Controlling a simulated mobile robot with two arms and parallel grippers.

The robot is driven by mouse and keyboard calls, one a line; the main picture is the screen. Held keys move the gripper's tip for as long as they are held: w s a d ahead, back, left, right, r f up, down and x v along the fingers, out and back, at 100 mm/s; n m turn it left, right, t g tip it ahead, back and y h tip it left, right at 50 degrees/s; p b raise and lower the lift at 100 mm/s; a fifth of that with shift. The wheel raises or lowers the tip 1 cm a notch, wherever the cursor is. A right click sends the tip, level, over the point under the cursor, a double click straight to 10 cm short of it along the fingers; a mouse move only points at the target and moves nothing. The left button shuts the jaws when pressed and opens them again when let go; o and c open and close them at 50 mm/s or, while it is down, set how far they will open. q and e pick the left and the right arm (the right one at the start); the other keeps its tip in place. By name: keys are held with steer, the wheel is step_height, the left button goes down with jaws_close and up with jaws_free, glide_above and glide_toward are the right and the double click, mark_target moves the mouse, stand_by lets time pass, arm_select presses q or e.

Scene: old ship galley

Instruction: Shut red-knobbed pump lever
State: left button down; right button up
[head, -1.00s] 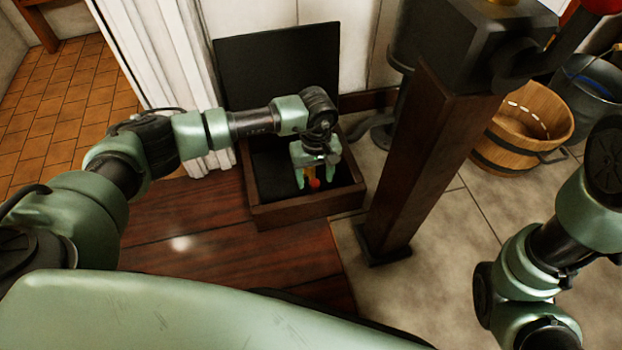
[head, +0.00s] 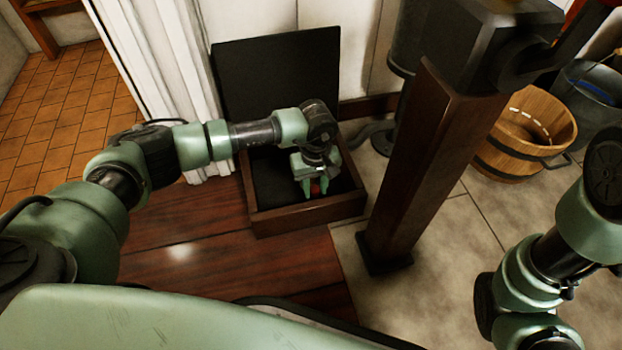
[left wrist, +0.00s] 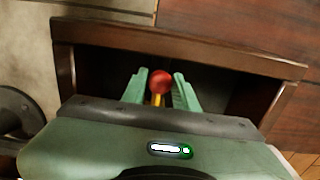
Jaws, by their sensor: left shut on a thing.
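A dark metal pump head (head: 490,40) sits on a brown wooden post at the upper right. Its lever arm (head: 560,50) rises toward the top right corner, where a bit of red shows at the picture edge; most of the knob is cut off. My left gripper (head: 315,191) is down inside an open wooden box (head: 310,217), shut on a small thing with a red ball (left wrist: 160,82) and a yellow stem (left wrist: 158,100). The fingers stand on either side of the stem in the left wrist view. My right gripper is out of view; only its arm shows.
The box's black lid (head: 275,85) stands open behind it. A wooden bucket (head: 525,135) and a grey metal bucket (head: 595,95) stand at the right. The post (head: 425,160) stands right of the box. Pale floor tiles around the post's foot look clear.

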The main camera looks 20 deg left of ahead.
arm_select(q)
steer(key=shift+a, duration=0.1)
steer(key=shift+s+a+r+p, duration=0.1)
steer(key=shift+s+a+p, duration=0.15)
steer(key=shift+a+p, duration=0.25)
steer(key=shift+s+a, duration=0.2)
steer(key=shift+a, duration=0.35)
steer(key=shift+s+a, duration=0.2)
steer(key=shift+a, duration=0.35)
